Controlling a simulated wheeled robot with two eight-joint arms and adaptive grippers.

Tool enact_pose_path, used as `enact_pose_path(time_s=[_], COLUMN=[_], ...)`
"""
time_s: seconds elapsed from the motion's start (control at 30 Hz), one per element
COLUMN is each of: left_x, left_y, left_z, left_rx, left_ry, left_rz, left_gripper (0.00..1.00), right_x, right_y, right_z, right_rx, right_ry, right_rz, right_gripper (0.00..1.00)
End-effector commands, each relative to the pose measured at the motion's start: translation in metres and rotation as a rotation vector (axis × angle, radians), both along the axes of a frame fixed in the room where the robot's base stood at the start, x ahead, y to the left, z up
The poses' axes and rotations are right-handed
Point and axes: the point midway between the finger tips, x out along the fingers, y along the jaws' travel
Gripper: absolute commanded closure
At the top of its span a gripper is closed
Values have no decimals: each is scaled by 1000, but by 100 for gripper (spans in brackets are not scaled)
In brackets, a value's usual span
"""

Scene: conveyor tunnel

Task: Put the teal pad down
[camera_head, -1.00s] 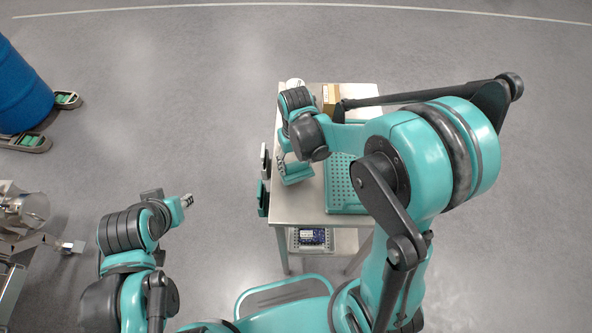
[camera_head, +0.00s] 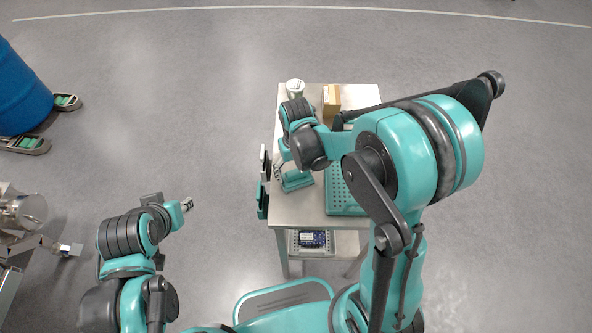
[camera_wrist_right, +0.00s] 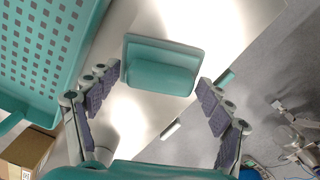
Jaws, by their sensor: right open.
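The teal pad (camera_head: 296,182) is a block with a raised part on a flat plate, at the left part of the metal table. In the right wrist view the teal pad (camera_wrist_right: 160,68) appears to rest on the tabletop. My right gripper (camera_wrist_right: 159,82) is open, with its dark-padded fingers on either side of the pad and visible gaps to it. In the head view my right gripper (camera_head: 281,170) is partly hidden by its wrist, beside the pad. My left gripper (camera_head: 187,204) is away from the table at the left; its finger opening is too small to tell.
A perforated teal tray (camera_head: 345,200) lies on the table (camera_head: 300,212), right of the pad. A cardboard box (camera_head: 332,100) and a white-topped container (camera_head: 295,87) stand at the back. A blue drum (camera_head: 20,90) stands far left.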

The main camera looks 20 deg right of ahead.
Motion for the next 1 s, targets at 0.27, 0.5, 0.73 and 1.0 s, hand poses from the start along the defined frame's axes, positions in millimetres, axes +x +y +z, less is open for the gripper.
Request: enact_pose_path(time_s=[0.27, 0.5, 0.73, 1.0], left_x=[0, 0, 0, 0], left_y=[0, 0, 0, 0], left_z=[16, 34, 42, 42], left_rx=[0, 0, 0, 0], left_ry=[0, 0, 0, 0], left_rz=[0, 0, 0, 0], left_gripper=[66, 66, 66, 66], right_x=[-1, 0, 0, -22], right_y=[0, 0, 0, -11], right_z=[34, 88, 119, 148], right_rx=[0, 0, 0, 11], right_ry=[0, 0, 0, -108], right_rz=[0, 0, 0, -22], right_gripper=[20, 20, 20, 20])
